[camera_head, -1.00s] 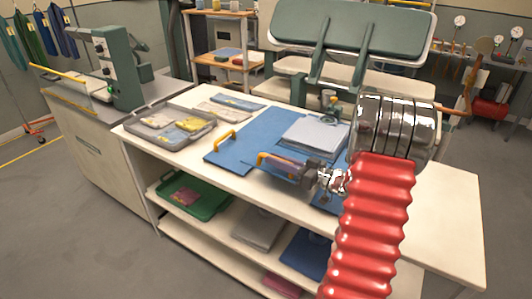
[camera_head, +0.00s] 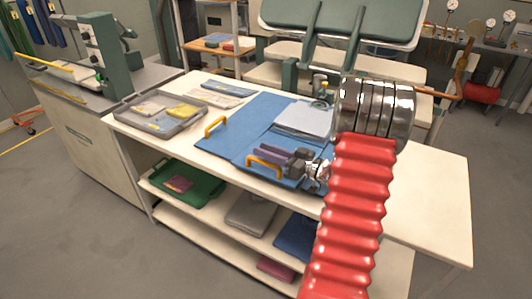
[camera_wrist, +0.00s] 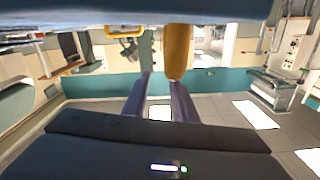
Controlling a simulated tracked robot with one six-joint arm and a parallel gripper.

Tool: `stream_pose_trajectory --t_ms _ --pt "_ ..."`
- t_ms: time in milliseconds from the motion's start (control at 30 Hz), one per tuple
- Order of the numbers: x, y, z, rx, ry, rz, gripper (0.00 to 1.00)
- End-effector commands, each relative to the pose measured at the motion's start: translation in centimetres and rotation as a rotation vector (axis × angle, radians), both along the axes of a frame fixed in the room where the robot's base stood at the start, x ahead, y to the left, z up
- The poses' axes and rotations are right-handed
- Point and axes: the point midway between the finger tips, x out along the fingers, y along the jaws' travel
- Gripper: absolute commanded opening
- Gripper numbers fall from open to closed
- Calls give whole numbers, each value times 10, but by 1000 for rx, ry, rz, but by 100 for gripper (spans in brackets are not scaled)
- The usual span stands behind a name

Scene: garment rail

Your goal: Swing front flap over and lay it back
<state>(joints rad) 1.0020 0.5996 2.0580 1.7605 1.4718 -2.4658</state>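A blue folding board (camera_head: 243,130) lies open on the table. A light grey folded stack (camera_head: 305,118) sits on it, uncovered. The front flap (camera_head: 291,182) lies near the table's front edge, with an orange handle (camera_head: 264,168). My gripper (camera_head: 272,154) is just above and behind this handle, its purple fingers pointing left. In the wrist view my gripper (camera_wrist: 161,78) has its fingers apart, with nothing clearly between them. An orange handle (camera_wrist: 178,50) stands near the right fingertip; contact is unclear. My arm hides part of the board's right side.
A second orange handle (camera_head: 215,126) is on the board's left. A grey tray (camera_head: 160,116) with packets stands at the table's left end. Shelves below hold a green tray (camera_head: 185,186) and folded cloths. The table's right end (camera_head: 440,195) is bare.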

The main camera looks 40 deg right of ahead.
Motion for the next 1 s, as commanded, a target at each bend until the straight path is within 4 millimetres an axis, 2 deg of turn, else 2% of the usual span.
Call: stream_pose_trajectory --t_ms 100,367,533,667,1000 --pt "-1 0 0 1 0 1 33" --pt "-2 0 0 2 1 1 33" --pt "-10 -3 0 2 0 0 33" --pt "-25 -9 0 2 0 -1 33" --pt "-76 -29 0 2 0 -3 33"
